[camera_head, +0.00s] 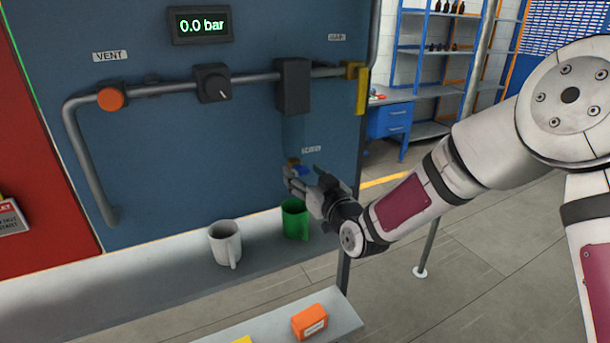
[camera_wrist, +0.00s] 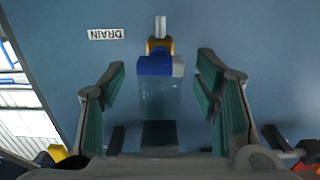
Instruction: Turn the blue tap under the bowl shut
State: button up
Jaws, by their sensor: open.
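The blue tap (camera_wrist: 155,65) has a blue handle on a brass body, with a pale metal outlet. In the wrist view it sits below the upside-down DRAIN label's height, on the panel side. The clear bowl (camera_wrist: 158,98) adjoins it; in the head view the bowl (camera_head: 294,132) hangs under a dark block and the tap (camera_head: 301,170) is at its lower end. My gripper (camera_wrist: 163,72) is open. Its green-padded fingers stand on either side of the tap with gaps at both sides. In the head view my gripper (camera_head: 304,177) partly hides the tap.
A green mug (camera_head: 294,220) stands on the shelf (camera_head: 140,275) just below my gripper, with a white mug (camera_head: 225,243) to its left. A grey pipe (camera_head: 160,88) carries an orange vent button (camera_head: 111,99) and a black knob (camera_head: 212,83). The display (camera_head: 200,25) reads 0.0 bar.

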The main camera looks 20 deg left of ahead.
jog(key=shift+c, duration=0.6)
jog(key=c, duration=1)
jog(key=shift+m, duration=0.3)
jog(key=m+b, duration=0.1)
jog(key=m, duration=0.2)
jog(key=shift+w+d+m, duration=0.1)
jog(key=shift+m, duration=0.2)
jog(key=m+b, duration=0.1)
jog(key=m, duration=0.3)
jog(key=shift+w+d+m, duration=0.1)
jog(key=shift+m, duration=0.2)
jog(key=m+b, duration=0.1)
jog(key=m, duration=0.3)
jog(key=shift+f, duration=0.1)
jog(key=m, duration=0.5)
jog(key=shift+f, duration=0.1)
jog(key=shift+m, duration=0.3)
